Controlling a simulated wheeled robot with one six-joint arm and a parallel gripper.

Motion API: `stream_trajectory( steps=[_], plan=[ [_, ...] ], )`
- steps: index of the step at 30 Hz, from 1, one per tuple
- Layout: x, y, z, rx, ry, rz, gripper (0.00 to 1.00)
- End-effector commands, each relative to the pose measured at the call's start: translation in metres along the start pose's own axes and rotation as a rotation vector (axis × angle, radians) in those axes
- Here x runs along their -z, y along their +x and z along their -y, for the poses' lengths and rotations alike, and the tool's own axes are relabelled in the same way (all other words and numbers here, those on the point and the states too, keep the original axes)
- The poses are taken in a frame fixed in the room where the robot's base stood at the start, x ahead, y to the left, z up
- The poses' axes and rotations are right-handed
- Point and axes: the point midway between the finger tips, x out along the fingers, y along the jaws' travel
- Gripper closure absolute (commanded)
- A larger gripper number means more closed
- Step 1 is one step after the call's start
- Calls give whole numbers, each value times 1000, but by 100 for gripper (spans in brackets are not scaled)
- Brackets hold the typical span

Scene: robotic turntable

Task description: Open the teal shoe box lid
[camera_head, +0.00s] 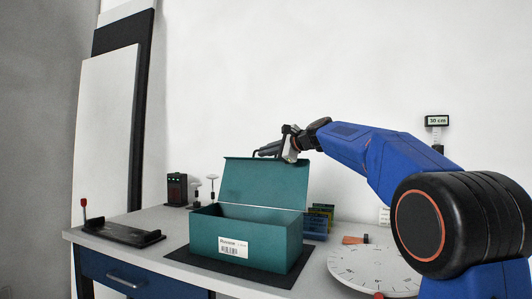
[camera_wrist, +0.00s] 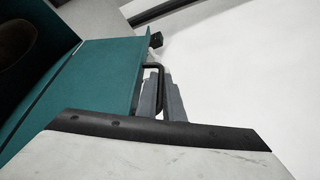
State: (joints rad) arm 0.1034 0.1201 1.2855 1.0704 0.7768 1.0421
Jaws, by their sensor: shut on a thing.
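The teal shoe box (camera_head: 245,238) sits on a dark mat on the table, with a white label on its front. Its lid (camera_head: 265,184) is hinged at the back and stands raised, near upright, so the dark inside of the box shows. The exact contact of the fingertips is hard to see.
A round white turntable (camera_head: 372,270) with degree marks lies to the right. A black tray (camera_head: 122,234) is at the left. A dark mat (camera_head: 278,276) lies under the box. Small stands (camera_head: 212,187), a black device (camera_head: 177,188) and coloured cards (camera_head: 318,222) stand behind.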

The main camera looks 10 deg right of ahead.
Motion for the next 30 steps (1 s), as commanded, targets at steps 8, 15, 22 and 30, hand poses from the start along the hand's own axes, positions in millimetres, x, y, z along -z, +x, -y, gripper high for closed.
stream_trajectory(
  steps=[8,15,22,30],
  plan=[
    [1,0,-1,-1,0,-1,100],
    [1,0,-1,-1,0,-1,100],
    [1,0,-1,-2,0,-1,100],
    [-9,-4,-4,17,-42,2,100]
  ],
)
